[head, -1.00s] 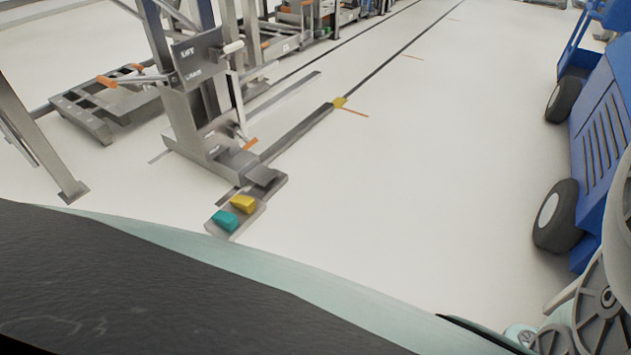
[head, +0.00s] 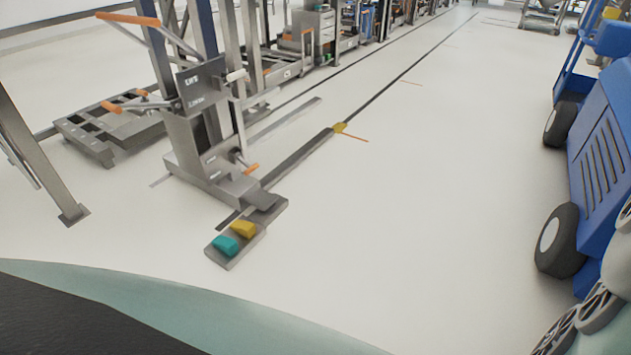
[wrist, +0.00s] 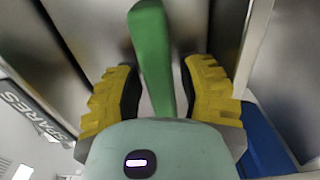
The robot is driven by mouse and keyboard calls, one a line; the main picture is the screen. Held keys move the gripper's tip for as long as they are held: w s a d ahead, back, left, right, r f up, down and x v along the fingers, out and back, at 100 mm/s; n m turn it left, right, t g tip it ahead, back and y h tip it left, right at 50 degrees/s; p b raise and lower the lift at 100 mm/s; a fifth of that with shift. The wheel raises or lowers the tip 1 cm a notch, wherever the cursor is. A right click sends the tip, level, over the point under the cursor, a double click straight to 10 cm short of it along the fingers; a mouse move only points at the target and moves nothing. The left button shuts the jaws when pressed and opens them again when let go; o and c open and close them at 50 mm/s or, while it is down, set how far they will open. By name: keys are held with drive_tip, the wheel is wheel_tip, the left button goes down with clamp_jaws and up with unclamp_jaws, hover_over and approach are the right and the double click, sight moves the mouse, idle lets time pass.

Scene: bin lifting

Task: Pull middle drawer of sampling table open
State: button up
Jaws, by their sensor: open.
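My gripper (wrist: 162,90), with two ridged yellow fingers, is open in the wrist view. A green bar-shaped handle (wrist: 150,40) runs lengthwise between the fingers, one finger on each side. The fingers do not look closed on it. Its lower end is hidden behind the wrist housing. Behind the handle are grey metal panels (wrist: 95,35). I cannot tell from this close view which drawer the handle belongs to or whether that drawer is open. The head view does not show the gripper or this handle.
A dark sign reading SPARES (wrist: 35,115) is at left in the wrist view, and a blue surface (wrist: 268,140) is at lower right. In the head view, a metal lift stand (head: 205,145) is at left, a blue wheeled machine (head: 598,165) at right, with clear floor between.

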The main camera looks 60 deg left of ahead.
drive_tip(key=shift+d, duration=0.2)
drive_tip(key=shift+a, duration=0.1)
clamp_jaws()
